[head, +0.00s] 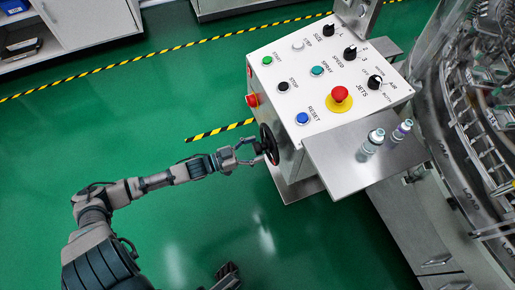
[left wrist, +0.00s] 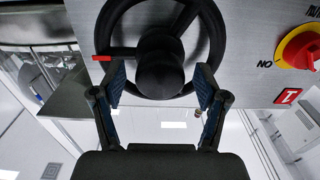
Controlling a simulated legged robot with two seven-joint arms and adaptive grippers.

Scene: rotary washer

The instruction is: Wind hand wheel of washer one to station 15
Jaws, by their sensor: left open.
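The black hand wheel (head: 269,144) is on the side of the white control box, low at its left corner. In the left wrist view the wheel rim (left wrist: 112,22) and its round hub (left wrist: 160,68) fill the top middle. A red pointer (left wrist: 102,58) lies at the rim's left. My left gripper (head: 248,153) is at the wheel. In the wrist view its open fingers (left wrist: 160,92) stand either side of the hub; whether they touch it I cannot tell.
The control box top (head: 325,80) carries buttons, knobs and a red emergency stop (head: 340,94). A steel shelf (head: 330,150) with two small vials (head: 372,140) juts out beside it. The washer's rotary ring (head: 455,165) is at right. Green floor is clear at left.

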